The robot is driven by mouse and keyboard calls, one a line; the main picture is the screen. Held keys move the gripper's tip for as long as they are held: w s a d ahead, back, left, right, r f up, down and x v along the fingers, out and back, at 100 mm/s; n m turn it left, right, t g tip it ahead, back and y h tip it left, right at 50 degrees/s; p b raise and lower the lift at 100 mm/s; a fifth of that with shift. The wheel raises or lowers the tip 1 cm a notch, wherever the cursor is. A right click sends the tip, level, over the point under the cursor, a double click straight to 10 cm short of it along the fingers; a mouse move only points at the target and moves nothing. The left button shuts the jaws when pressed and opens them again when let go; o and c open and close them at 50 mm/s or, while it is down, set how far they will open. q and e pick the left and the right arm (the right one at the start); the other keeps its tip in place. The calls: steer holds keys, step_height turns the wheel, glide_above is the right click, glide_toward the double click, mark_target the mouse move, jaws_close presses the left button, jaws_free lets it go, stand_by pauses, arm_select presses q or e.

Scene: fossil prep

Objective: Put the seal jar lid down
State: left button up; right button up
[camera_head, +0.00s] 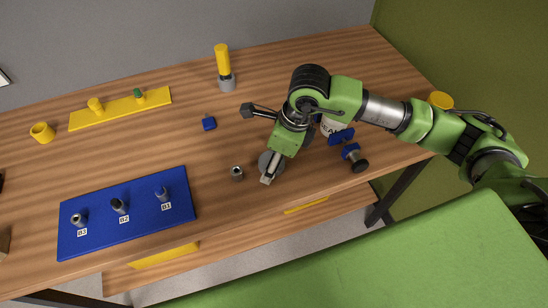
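My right gripper (267,179) points down over the table at centre, its arm coming in from the right. A round grey disc (277,163), which looks like the seal jar lid, shows at its fingertips, partly hidden by them. I cannot tell whether the fingers grip the disc or whether it touches the table. The white jar (331,128), with part of a "SEAL" label showing, stands behind my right wrist, largely hidden. My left gripper is not in view.
A small metal socket (237,173) stands just left of the disc. A blue clamp with a dark knob (351,152) is at right. A blue board (128,212) with several fittings lies front left. A yellow strip (121,108) and yellow-handled tool (223,66) are farther back.

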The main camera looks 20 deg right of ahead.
mark_target(285, 170)
steer(key=shift+r+p, duration=0.25)
steer(key=shift+p, duration=0.05)
steer(key=shift+r+b, duration=0.3)
steer(key=b+v, duration=0.2)
steer(key=v, duration=0.9)
steer(key=shift+d+b, duration=0.15)
steer(key=shift+b, duration=0.15)
steer(key=shift+s, duration=0.2)
